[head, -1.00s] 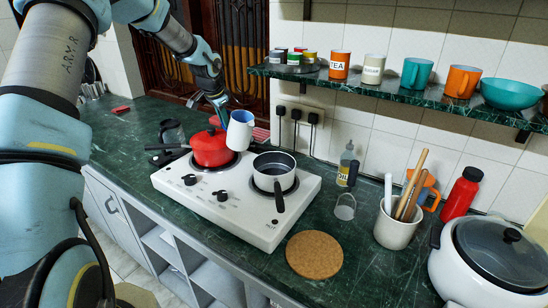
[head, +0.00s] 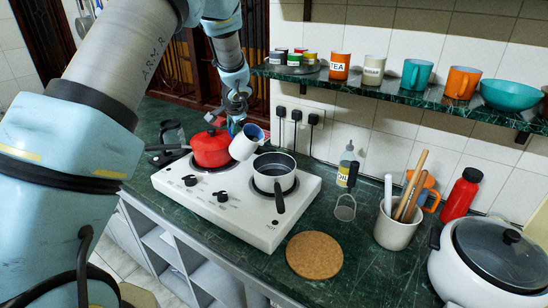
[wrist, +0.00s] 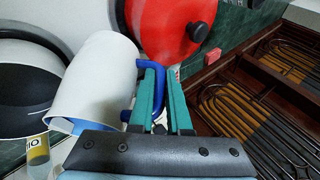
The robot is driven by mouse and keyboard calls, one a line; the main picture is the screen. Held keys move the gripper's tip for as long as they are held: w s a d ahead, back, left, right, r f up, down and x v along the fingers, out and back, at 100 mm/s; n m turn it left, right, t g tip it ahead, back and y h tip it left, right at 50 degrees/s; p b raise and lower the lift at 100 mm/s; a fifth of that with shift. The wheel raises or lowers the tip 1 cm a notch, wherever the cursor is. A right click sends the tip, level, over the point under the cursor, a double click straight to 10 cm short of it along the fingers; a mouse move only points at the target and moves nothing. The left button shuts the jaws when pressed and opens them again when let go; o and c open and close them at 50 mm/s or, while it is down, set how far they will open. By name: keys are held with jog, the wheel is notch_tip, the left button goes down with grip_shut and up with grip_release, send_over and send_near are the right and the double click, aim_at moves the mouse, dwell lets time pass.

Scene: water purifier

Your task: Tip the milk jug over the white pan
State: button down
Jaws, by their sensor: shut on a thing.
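The milk jug (head: 243,147) is white with a blue handle and blue inside. My gripper (head: 236,117) is shut on its blue handle, which shows between the green fingers (wrist: 158,100) in the wrist view. The jug (wrist: 100,75) is tilted, its mouth leaning to the right in the head view. It is held just left of and above the white pan (head: 274,181), which has a dark inside and a black handle. The pan (wrist: 22,75) is at the left edge of the wrist view. No pouring stream is visible.
The white pan stands on a white stove (head: 240,215), with a red lidded pot (head: 210,149) close on its left. An oil bottle (head: 345,165) stands by the tiled wall. A shelf (head: 400,93) with mugs runs above. A cork mat (head: 314,255) lies on the counter in front.

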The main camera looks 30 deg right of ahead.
jog(key=shift+s+d, duration=0.15)
jog(key=shift+d, duration=0.1)
jog(key=shift+b, duration=0.3)
jog(key=shift+s+d+r+t+b, duration=0.15)
jog(key=shift+t+b, duration=0.15)
jog(key=shift+b, duration=0.6)
jog(key=shift+s+f+t+b, duration=0.15)
jog(key=shift+t+b, duration=0.15)
jog(key=shift+b, duration=0.55)
jog(key=shift+s+y+b, duration=0.1)
jog(key=shift+y+b, duration=0.2)
jog(key=shift+s+d+m+b, duration=0.1)
jog(key=shift+m+b, duration=0.2)
jog(key=shift+b, duration=0.2)
jog(key=shift+r+t, duration=0.3)
jog(key=shift+r, duration=0.05)
jog(key=shift+b, duration=0.3)
jog(key=shift+s+d+r+t+y+b, duration=0.1)
jog(key=shift+s+r+t+y+b, duration=0.25)
jog(key=shift+b, duration=0.5)
jog(key=shift+s+d+r+t+y+b, duration=0.1)
jog(key=shift+r+t+b, duration=0.4)
jog(key=shift+b, duration=0.3)
jog(key=shift+s+d+r+m+t+b, duration=0.25)
jog(key=shift+s+r+m+t+b, duration=0.2)
jog(key=shift+r+t+b, duration=0.35)
